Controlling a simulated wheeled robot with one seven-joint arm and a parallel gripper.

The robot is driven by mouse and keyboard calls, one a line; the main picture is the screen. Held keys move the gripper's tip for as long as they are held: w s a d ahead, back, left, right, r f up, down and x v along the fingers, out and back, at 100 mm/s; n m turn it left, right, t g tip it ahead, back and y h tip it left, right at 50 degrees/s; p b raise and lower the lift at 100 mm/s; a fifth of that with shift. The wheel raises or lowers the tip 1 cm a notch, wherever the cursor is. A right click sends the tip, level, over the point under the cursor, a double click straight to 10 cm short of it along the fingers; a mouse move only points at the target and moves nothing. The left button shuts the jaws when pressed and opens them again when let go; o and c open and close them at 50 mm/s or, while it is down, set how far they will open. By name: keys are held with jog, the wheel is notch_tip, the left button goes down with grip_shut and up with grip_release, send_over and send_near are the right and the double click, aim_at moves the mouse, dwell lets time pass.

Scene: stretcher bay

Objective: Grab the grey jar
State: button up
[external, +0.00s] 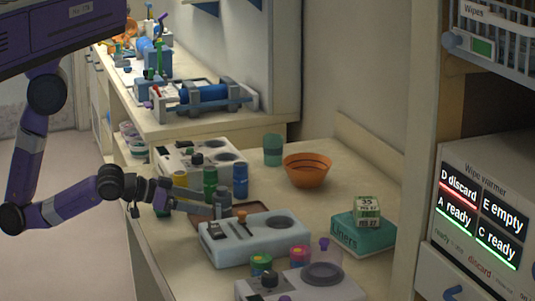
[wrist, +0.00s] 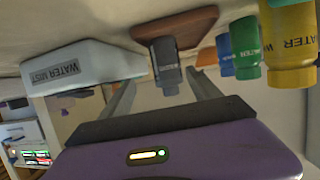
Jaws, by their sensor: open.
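In the wrist view the grey jar (wrist: 167,72) appears upside down, in line with the gap between my fingers. My gripper (external: 209,203) reaches in from the left, low over the bench, with its fingertips close to the jar. In the wrist view my gripper (wrist: 160,82) is open, one finger on each side of the jar in the picture, with visible gaps. I cannot tell whether the fingertips reach past it in depth.
Green (external: 210,182), blue (external: 240,180) and yellow (wrist: 289,45) jars stand close beside it. A white device (external: 270,240) lies to the front right.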

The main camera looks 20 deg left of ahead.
aim_at(224, 208)
jog(key=shift+w+y, duration=0.15)
jog(key=shift+y, duration=0.15)
jog(key=shift+w+d+n, duration=0.15)
jog(key=shift+w+n, duration=0.05)
jog(key=shift+n, duration=0.1)
jog(key=x, duration=0.5)
jog(key=p+x, duration=0.1)
jog(key=x, duration=0.1)
jog(key=shift+w+f, duration=0.15)
jog(key=shift+w, duration=0.25)
jog(key=shift+c, duration=0.2)
jog(key=c, duration=1.5)
